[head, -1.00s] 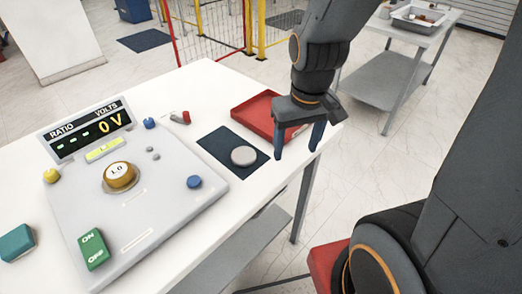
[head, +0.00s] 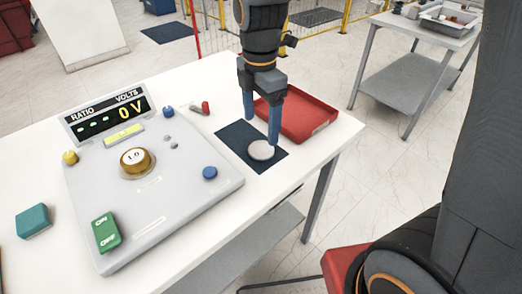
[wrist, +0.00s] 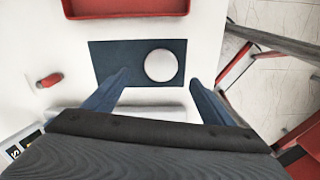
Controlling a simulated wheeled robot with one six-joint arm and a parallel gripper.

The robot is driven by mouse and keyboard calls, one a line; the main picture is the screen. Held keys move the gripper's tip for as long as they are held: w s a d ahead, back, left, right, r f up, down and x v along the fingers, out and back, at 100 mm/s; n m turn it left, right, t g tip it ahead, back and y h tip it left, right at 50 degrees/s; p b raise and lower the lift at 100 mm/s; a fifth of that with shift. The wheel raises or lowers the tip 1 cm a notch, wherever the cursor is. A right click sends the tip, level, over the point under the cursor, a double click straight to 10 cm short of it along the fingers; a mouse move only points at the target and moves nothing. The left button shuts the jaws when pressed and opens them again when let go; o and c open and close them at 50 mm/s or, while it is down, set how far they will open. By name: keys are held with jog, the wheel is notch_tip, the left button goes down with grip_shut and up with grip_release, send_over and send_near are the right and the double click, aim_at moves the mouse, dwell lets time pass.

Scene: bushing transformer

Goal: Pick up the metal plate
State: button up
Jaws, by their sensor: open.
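The metal plate is a small round grey disc (head: 261,150) lying on a dark blue mat (head: 236,134) on the white table. It also shows in the wrist view (wrist: 161,65), toward the right part of the mat. My gripper (head: 262,131) points down just above and behind the disc, with its two blue fingers open. In the wrist view the fingertips (wrist: 160,76) are apart, one on each side of the disc, with nothing held. I cannot tell the exact height of the fingertips above the mat.
A red tray (head: 310,118) stands right behind the mat. A grey control panel (head: 190,205) with a 0 V display fills the table's left side. A small red cylinder (head: 201,108) lies behind the mat's left corner. The table's right edge is close.

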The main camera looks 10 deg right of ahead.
aim_at(260, 149)
jog(key=f, duration=0.2)
jog(key=f+p, duration=0.1)
jog(key=f, duration=0.1)
jog(key=f+p, duration=0.1)
jog(key=f, duration=0.1)
jog(key=shift+s+a+f, duration=0.1)
jog(key=shift+s+a, duration=0.05)
jog(key=shift+s, duration=0.1)
jog(key=shift+f, duration=0.7)
jog(key=c, duration=1.3)
jog(key=shift+r, duration=0.1)
